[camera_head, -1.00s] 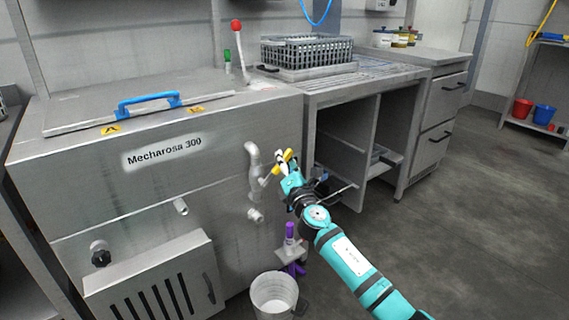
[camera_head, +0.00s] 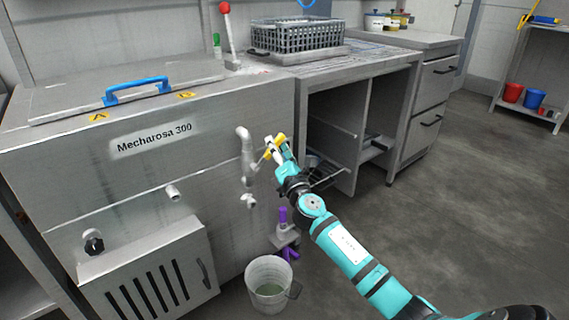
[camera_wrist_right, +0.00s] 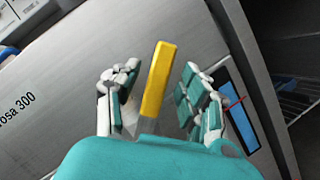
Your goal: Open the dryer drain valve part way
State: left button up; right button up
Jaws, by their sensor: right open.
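The steel dryer labelled "Mecharosa 300" (camera_head: 70,180) has a curved drain pipe (camera_head: 246,150) on its front right. A yellow valve handle (camera_head: 267,153) sits beside this pipe. In the right wrist view the yellow handle (camera_wrist_right: 160,80) stands upright between my two fingers, with a gap on each side. My right gripper (camera_head: 275,147) is open around the handle and not closed on it; it also shows in the right wrist view (camera_wrist_right: 158,92). The valve body is mostly hidden behind the gripper. My left gripper is not in view.
A grey bucket (camera_head: 268,278) stands on the floor below the pipe. A purple-handled tool (camera_head: 283,216) is just above it. A louvred box (camera_head: 150,275) juts out at lower left. A crate (camera_head: 297,38) sits on the counter. Floor at right is clear.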

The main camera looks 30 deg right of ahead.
jog(key=v, duration=1)
jog(key=shift+s, duration=0.3)
jog(key=shift+f, duration=0.1)
